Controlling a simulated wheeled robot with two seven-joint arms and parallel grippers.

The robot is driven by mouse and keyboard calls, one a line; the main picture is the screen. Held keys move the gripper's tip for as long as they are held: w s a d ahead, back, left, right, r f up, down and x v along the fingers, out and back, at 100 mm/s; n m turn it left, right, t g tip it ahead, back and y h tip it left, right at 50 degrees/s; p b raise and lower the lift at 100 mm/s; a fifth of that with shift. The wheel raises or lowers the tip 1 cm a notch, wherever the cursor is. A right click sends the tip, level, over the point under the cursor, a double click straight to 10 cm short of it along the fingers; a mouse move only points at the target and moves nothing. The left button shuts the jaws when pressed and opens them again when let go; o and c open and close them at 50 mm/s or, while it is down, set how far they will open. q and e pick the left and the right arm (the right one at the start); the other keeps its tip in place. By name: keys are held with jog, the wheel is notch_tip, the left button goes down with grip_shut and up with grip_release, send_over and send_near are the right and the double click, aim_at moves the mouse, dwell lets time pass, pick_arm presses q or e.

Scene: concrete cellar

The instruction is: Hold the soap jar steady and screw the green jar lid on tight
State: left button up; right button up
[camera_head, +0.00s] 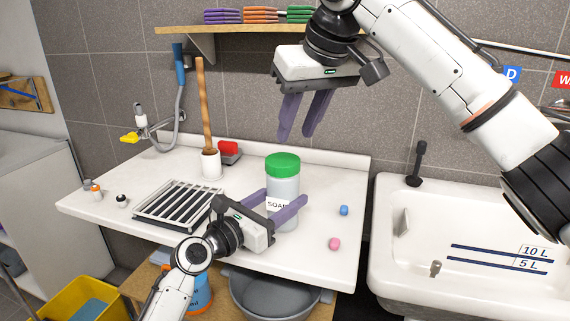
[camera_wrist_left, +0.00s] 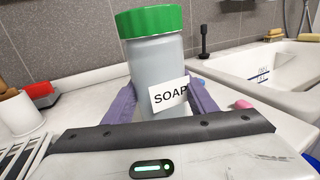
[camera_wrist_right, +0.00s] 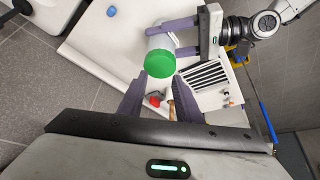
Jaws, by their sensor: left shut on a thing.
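The soap jar (camera_head: 287,187) is a pale grey cylinder with a SOAP label, standing upright on the white counter. The green jar lid (camera_head: 283,164) sits on top of the jar; I cannot tell how tight it is. My left gripper (camera_head: 276,205) is shut around the jar's lower body, with a purple finger on each side; the left wrist view shows the jar (camera_wrist_left: 158,75) between them. My right gripper (camera_head: 302,117) hangs above the lid with its purple fingers apart and empty. In the right wrist view, the lid (camera_wrist_right: 160,63) lies just beyond the fingertips.
A black drying rack (camera_head: 178,205), a white pot with a wooden handle (camera_head: 211,165) and a red brush (camera_head: 229,148) stand left of the jar. Blue (camera_head: 344,210) and pink (camera_head: 334,244) pieces lie to its right. A white sink (camera_head: 470,220) is farther right. A shelf (camera_head: 235,28) is above.

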aim_at(283, 159)
jog(key=shift+o, duration=0.5)
jog(key=o, duration=0.7)
jog(key=shift+w+a+r, duration=0.1)
jog(key=shift+a+r, duration=0.1)
jog(key=shift+r, duration=0.05)
jog(key=o, duration=0.3)
jog(key=r+m, duration=0.1)
jog(key=a+r+m+h, duration=0.1)
jog(key=shift+w+a+m+g, duration=0.15)
jog(key=shift+a+m+g, duration=0.15)
jog(key=shift+m, duration=0.1)
jog(key=shift+m+h, duration=0.6)
jog(key=shift+m, duration=0.3)
jog(key=x, duration=1.1)
jog(key=shift+a+f, duration=0.1)
jog(key=shift+a, duration=0.05)
